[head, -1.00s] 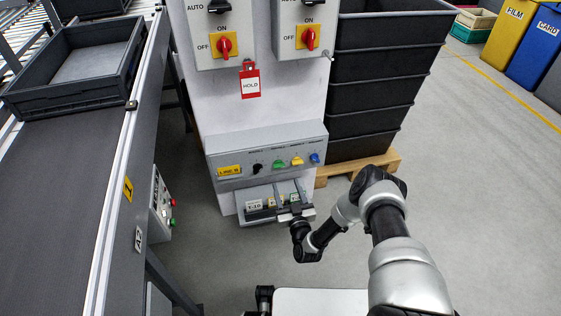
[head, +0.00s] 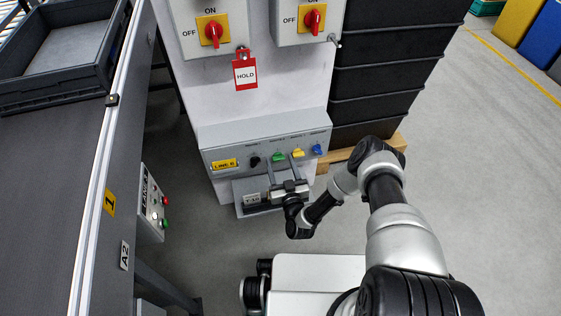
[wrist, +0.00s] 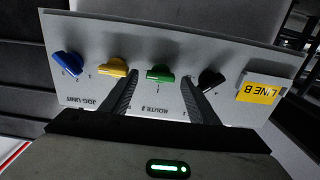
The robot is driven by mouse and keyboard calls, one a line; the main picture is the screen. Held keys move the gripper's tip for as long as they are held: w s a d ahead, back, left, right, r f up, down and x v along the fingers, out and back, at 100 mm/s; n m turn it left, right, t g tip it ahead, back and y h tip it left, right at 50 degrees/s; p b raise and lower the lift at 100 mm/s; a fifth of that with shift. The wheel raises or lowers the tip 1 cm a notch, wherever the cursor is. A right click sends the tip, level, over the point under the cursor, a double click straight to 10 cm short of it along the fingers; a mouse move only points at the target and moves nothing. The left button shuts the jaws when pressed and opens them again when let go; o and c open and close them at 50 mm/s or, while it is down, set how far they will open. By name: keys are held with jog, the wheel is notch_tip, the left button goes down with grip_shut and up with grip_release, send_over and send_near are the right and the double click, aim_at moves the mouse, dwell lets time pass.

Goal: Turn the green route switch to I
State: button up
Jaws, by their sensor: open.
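The green route switch (head: 278,156) is a small knob on the grey LINE B control panel (head: 228,150), between a black knob (head: 255,161) and a yellow knob (head: 298,153). In the wrist view the green switch (wrist: 159,74) shows upside down above the label ROUTE 2. My gripper (head: 283,160) is open just in front of the panel. In the wrist view its two fingers (wrist: 160,84) stand on either side of the green switch, apart from it. The yellow knob (wrist: 113,68) and black knob (wrist: 210,80) lie outside the fingers. The switch's position marks are too small to read.
A blue knob (head: 318,150) is at the panel's right end. Above hang two boxes with red switches (head: 213,31) and a red HOLD tag (head: 245,73). A conveyor (head: 60,180) runs at left; black crates (head: 390,75) stack at right. The floor at right is clear.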

jog(key=c, duration=1.1)
jog(key=shift+o, duration=0.2)
jog(key=n, duration=0.4)
jog(key=shift+a+p, duration=0.15)
jog(key=shift+p, duration=0.25)
jog(key=n, duration=0.5)
jog(key=shift+a, duration=0.15)
jog(key=n, duration=0.5)
jog(key=shift+f, duration=0.1)
jog(key=shift+n+b, duration=0.4)
jog(key=shift+n, duration=1.6)
